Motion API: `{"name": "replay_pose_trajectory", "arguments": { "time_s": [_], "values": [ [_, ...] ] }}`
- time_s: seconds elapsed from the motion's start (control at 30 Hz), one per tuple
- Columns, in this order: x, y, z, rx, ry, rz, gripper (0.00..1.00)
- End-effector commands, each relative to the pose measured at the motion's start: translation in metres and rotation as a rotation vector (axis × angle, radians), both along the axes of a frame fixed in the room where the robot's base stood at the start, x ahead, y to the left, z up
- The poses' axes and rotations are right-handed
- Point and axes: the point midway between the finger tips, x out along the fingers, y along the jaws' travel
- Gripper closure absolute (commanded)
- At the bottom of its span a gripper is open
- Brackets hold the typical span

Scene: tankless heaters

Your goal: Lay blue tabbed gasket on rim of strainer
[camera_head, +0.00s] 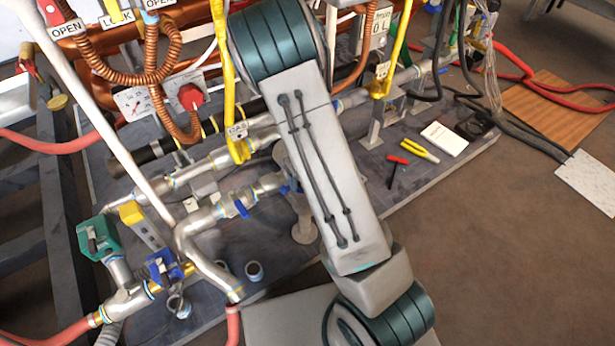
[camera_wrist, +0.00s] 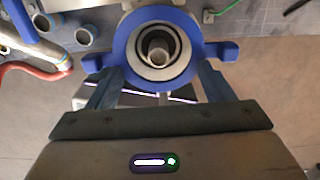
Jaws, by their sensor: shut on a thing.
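The blue tabbed gasket (camera_wrist: 119,48) is a flat ring with a tab on each side, large in the wrist view. My gripper (camera_wrist: 160,68) is shut on it, one finger at each side of the ring's near part. Through the ring's hole I see the round grey open end of what appears to be the strainer (camera_wrist: 156,73), with a darker bore inside. The two look roughly lined up from above. Whether the gasket touches the rim or hangs above it cannot be told. In the head view my own arm hides my gripper and most of this spot.
A white pipe runs diagonally there. A red-handled tool (camera_head: 397,160) and a white card (camera_head: 444,138) lie right of my arm.

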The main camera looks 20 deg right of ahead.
Motion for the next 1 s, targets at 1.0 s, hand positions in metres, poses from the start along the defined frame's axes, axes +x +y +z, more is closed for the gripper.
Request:
{"name": "replay_pose_trajectory", "arguments": {
  "time_s": [1.0],
  "values": [
    [0.000,0.000,-0.009,0.000,0.000,-0.001,0.47]
  ]
}}
